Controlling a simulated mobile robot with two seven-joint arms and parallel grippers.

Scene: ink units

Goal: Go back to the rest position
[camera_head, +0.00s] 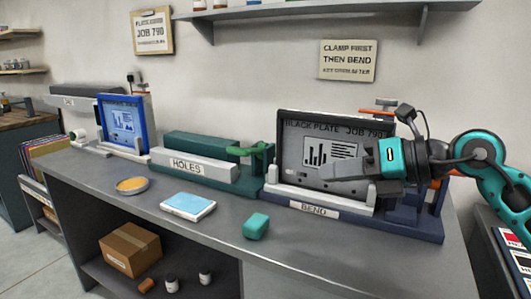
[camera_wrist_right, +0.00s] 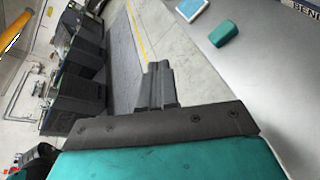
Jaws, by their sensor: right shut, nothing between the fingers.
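My right gripper (camera_head: 335,177) reaches in from the right, in front of the black plate (camera_head: 292,150) marked JOB 790 in the bend unit (camera_head: 313,208). Its fingers are together and hold nothing. They also show shut in the right wrist view (camera_wrist_right: 158,75), with the floor behind them. The gripper hides part of the black plate; I cannot tell from the head view how far apart they are. My left gripper is in neither view.
On the bench (camera_head: 120,183) stand a blue plate (camera_head: 121,122) in a unit at the left and the green holes unit (camera_head: 205,160). A shelf (camera_head: 330,13) hangs above.

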